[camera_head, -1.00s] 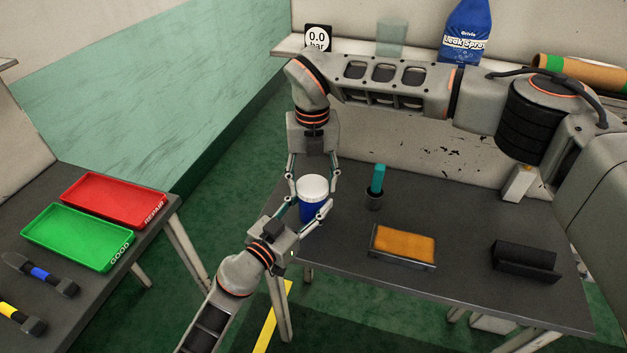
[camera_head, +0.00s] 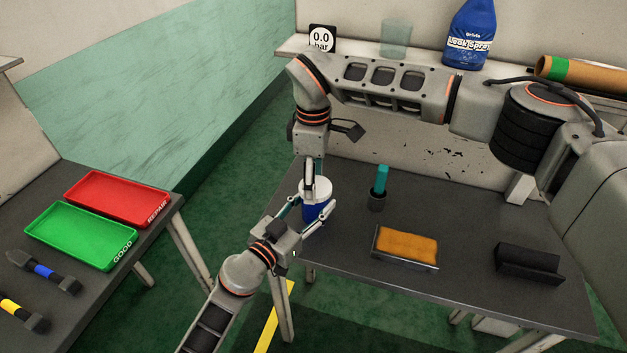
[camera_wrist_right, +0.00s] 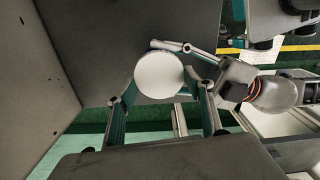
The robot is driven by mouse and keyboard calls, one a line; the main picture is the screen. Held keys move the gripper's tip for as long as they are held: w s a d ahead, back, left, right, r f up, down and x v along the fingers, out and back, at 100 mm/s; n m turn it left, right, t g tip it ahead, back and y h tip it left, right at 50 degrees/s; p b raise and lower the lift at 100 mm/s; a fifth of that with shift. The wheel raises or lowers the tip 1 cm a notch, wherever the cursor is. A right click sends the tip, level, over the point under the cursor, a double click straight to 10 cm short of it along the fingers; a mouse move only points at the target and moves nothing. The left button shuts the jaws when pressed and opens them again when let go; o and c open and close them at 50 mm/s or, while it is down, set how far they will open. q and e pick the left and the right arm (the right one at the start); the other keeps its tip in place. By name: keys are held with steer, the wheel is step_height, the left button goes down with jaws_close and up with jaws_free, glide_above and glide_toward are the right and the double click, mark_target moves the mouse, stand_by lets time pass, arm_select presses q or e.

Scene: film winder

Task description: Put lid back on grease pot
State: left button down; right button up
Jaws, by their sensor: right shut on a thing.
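The grease pot (camera_head: 316,212) is a blue round pot standing upright near the left edge of the work table. Its white lid (camera_head: 318,188) sits on top, and its round top also shows in the right wrist view (camera_wrist_right: 160,75). My right gripper (camera_head: 309,186) comes down from above and is shut on the lid, with its fingers on opposite sides of the rim. My left gripper (camera_head: 309,214) reaches in from the front left with its fingers on either side of the blue body. Whether they press on it is unclear. The seam between lid and pot is mostly hidden.
On the work table, a dark cup with a teal-handled item (camera_head: 379,185), an orange-topped tray (camera_head: 405,246) and a black holder (camera_head: 527,263) stand to the right. A blue spray bottle (camera_head: 470,35) stands on the back ledge. Red (camera_head: 90,181) and green (camera_head: 50,237) trays lie on the left table.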

steer(key=m, duration=0.3)
steer(key=shift+m, duration=0.4)
steer(key=m, duration=0.4)
steer(key=shift+w+d+m, duration=0.1)
steer(key=shift+w+m, duration=0.05)
steer(key=shift+m, duration=0.25)
steer(key=o, duration=0.8)
steer(key=shift+r, duration=2.25)
steer(key=shift+c, duration=0.4)
